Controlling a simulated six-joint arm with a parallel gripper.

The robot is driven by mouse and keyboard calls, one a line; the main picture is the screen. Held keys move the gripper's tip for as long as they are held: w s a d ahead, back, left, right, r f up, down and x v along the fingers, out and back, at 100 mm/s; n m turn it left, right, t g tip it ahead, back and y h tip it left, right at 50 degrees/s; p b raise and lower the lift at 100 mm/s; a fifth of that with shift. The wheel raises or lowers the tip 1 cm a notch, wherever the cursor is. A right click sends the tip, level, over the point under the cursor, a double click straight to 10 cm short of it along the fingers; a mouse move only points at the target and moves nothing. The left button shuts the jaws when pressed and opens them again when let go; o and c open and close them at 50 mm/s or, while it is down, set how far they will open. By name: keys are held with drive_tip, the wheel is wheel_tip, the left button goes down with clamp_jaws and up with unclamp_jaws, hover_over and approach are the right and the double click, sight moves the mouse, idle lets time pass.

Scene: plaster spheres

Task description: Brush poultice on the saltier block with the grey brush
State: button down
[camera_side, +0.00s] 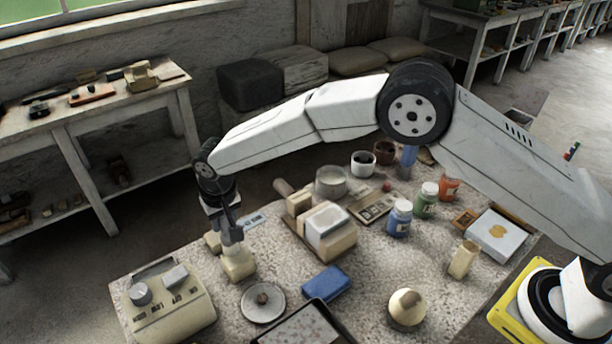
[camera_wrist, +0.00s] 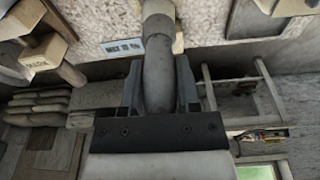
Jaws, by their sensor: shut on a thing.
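My gripper (camera_side: 231,233) is shut on a grey, rounded handle, which I take to be the grey brush (camera_wrist: 158,70). In the wrist view the handle runs up between the two fingers to a pale end. In the side view the gripper points down, just above a cream block-like piece (camera_side: 238,264); I cannot tell whether the brush touches it. The bristles are not clear. A small cream block (camera_side: 212,242) lies just left of the gripper. I cannot tell which block is saltier, nor which container holds poultice.
A cream meter-like box (camera_side: 170,308) stands at front left, near a round dish (camera_side: 263,302). A blue sponge-like block (camera_side: 327,284), a tray-topped box (camera_side: 328,228), a pale sphere (camera_side: 407,307) and several jars (camera_side: 399,218) crowd the table. A small card (camera_side: 252,220) lies behind the gripper.

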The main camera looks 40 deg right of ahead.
drive_tip(key=shift+s+r, duration=0.1)
drive_tip(key=shift+s, duration=1.1)
drive_tip(key=shift+s, duration=0.15)
drive_tip(key=shift+s, duration=1.05)
drive_tip(key=shift+w, duration=0.1)
drive_tip(key=shift+w, duration=1.1)
drive_tip(key=shift+w, duration=0.15)
drive_tip(key=shift+w, duration=1.05)
drive_tip(key=shift+s, duration=0.1)
